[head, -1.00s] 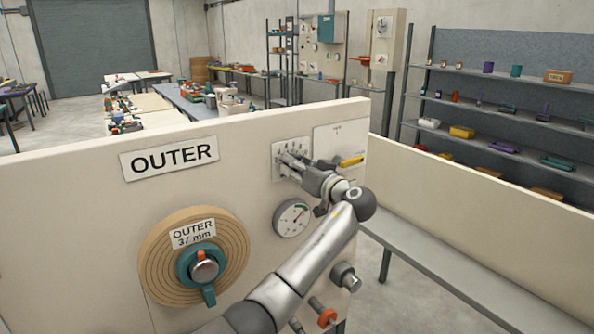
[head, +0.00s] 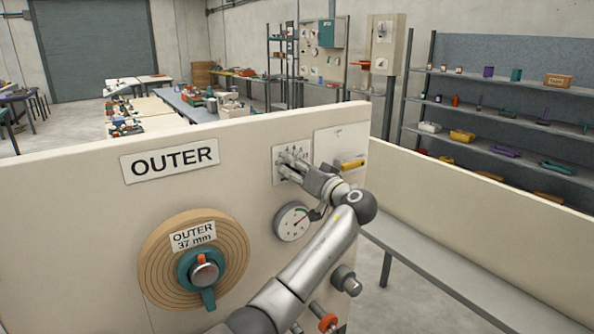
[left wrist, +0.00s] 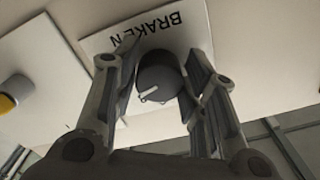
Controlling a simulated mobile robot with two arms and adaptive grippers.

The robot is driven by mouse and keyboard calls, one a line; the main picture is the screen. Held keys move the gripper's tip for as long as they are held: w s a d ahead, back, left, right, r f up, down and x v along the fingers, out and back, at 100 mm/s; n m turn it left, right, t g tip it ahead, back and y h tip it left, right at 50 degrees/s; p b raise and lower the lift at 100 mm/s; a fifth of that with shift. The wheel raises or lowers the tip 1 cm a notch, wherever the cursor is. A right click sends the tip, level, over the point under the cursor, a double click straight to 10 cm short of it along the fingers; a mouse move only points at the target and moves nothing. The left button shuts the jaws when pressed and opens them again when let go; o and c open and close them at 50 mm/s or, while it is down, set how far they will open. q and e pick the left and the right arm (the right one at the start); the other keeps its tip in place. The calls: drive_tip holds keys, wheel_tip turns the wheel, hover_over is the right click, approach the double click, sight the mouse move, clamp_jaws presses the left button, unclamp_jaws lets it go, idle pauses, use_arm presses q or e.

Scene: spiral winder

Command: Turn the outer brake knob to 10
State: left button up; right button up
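The outer brake knob (left wrist: 158,78) is a dark round knob with a white pointer mark. It stands out from a white plate (left wrist: 100,40) whose lettering, partly hidden, shows upside down in the left wrist view. In the head view this scale plate (head: 278,158) is on the cream panel, right of the OUTER sign (head: 170,160). My left gripper (head: 288,166) reaches the plate and covers the knob there. In the left wrist view its fingers (left wrist: 161,80) lie on both sides of the knob, seemingly against it. The number at the pointer is unreadable. My right gripper is out of view.
A round gauge (head: 292,222) sits just below the scale plate. A yellow handle (head: 352,164) is to its right. A tan spool (head: 160,270) with a teal clamp is at lower left, and an orange knob (head: 328,321) is low on the panel.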

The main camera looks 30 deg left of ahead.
use_arm(q)
drive_tip(key=shift+o, duration=1.3)
drive_tip(key=v, duration=1.2)
drive_tip(key=shift+w, duration=0.1)
